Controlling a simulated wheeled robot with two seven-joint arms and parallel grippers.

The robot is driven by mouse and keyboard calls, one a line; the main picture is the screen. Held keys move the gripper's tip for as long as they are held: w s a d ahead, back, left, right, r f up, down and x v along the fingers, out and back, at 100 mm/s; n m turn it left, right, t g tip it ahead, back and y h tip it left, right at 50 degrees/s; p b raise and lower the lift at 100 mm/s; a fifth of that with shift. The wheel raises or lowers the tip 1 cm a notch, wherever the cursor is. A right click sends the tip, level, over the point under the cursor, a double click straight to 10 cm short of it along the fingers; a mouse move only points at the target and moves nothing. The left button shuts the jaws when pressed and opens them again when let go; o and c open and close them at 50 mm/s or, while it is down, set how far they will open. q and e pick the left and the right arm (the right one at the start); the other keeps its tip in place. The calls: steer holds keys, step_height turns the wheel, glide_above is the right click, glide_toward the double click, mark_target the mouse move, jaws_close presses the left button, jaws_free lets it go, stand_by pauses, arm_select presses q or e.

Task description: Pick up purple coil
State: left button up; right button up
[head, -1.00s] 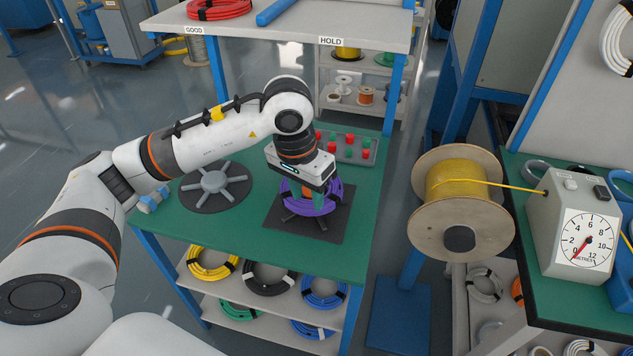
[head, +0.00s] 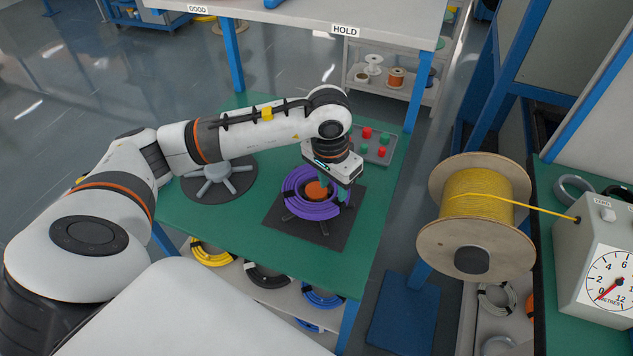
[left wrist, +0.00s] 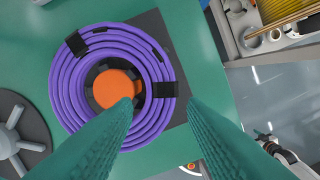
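The purple coil (head: 310,207) lies around an orange hub (head: 316,190) on a dark square plate (head: 280,226) on the green bench. In the left wrist view the purple coil (left wrist: 68,85) is seen from above with black ties around it. My left gripper (head: 338,192) is at the coil's right side, pointing down. In the left wrist view its green fingers (left wrist: 160,103) are apart, with the coil's right band and a black tie showing between the tips. One tip overlaps the orange hub (left wrist: 113,88); the other is outside the coil.
A grey spoked disc (head: 218,183) is left of the coil. A button box (head: 376,146) stands behind it. A yellow cable spool (head: 475,205) stands to the right. Yellow, black and blue coils lie on the shelf below. The GOOD/HOLD table (head: 400,28) is behind.

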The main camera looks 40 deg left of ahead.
mark_target(336, 201)
arm_select(q)
steer(key=shift+w+d+f+p, duration=0.1)
steer(key=shift+w+f+p, duration=0.1)
steer(key=shift+f, duration=0.7)
steer(key=shift+w+f+p, duration=0.1)
steer(key=shift+f+p, duration=0.15)
steer(key=shift+f, duration=0.6)
steer(key=shift+w+d+f+p, duration=0.1)
steer(key=shift+w+f+p, duration=0.1)
steer(key=shift+f, duration=0.7)
steer(key=shift+r, duration=0.1)
jaws_close()
